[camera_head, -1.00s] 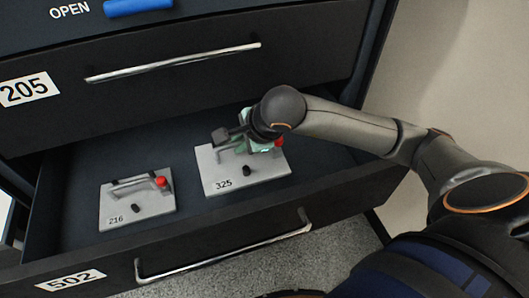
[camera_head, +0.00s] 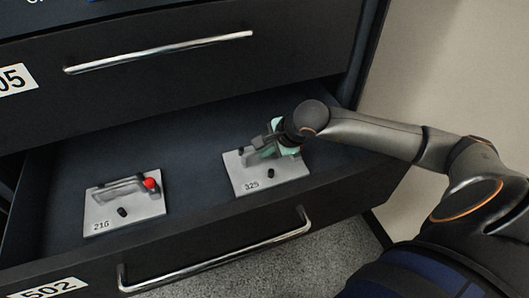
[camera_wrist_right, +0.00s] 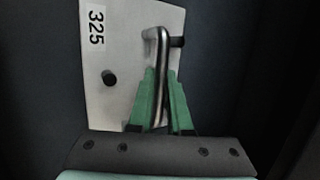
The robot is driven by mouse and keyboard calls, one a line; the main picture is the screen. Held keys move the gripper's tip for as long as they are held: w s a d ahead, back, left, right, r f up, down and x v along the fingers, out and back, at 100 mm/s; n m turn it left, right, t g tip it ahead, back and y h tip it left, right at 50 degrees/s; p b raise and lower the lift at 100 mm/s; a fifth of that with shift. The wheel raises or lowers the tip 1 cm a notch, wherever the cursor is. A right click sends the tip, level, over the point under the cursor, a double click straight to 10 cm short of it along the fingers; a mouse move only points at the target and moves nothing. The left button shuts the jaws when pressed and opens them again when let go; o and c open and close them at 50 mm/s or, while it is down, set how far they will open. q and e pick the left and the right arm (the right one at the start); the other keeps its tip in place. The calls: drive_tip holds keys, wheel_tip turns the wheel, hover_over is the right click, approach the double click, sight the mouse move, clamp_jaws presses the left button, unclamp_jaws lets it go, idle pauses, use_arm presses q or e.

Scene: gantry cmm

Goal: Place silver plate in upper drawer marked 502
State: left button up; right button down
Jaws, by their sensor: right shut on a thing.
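The open drawer marked 502 (camera_head: 48,288) holds two silver plates with handles. The plate labelled 325 (camera_head: 240,183) lies on the right side of the drawer, and it also shows in the right wrist view (camera_wrist_right: 115,55). My right gripper (camera_head: 268,148) is over this plate. In the right wrist view its green fingers (camera_wrist_right: 163,95) are shut on the plate's metal handle (camera_wrist_right: 161,60). The plate labelled 216 (camera_head: 110,213) lies on the left, with a black knob and a red knob. My left gripper is not in view.
A closed drawer marked 205 (camera_head: 17,79) with a long silver handle (camera_head: 160,53) is above. The open drawer's front carries another silver handle (camera_head: 215,250). Bare drawer floor lies between the plates. A pale wall (camera_head: 440,60) stands to the right.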

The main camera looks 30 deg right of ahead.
drive_tip(key=shift+w+f, duration=0.15)
drive_tip(key=shift+f, duration=0.1)
drive_tip(key=c, duration=1.3)
unclamp_jaws()
drive_tip(key=shift+f, duration=0.1)
drive_tip(key=o, duration=0.5)
drive_tip(key=shift+c, duration=0.2)
drive_tip(key=v, duration=1.2)
drive_tip(key=shift+a, duration=0.1)
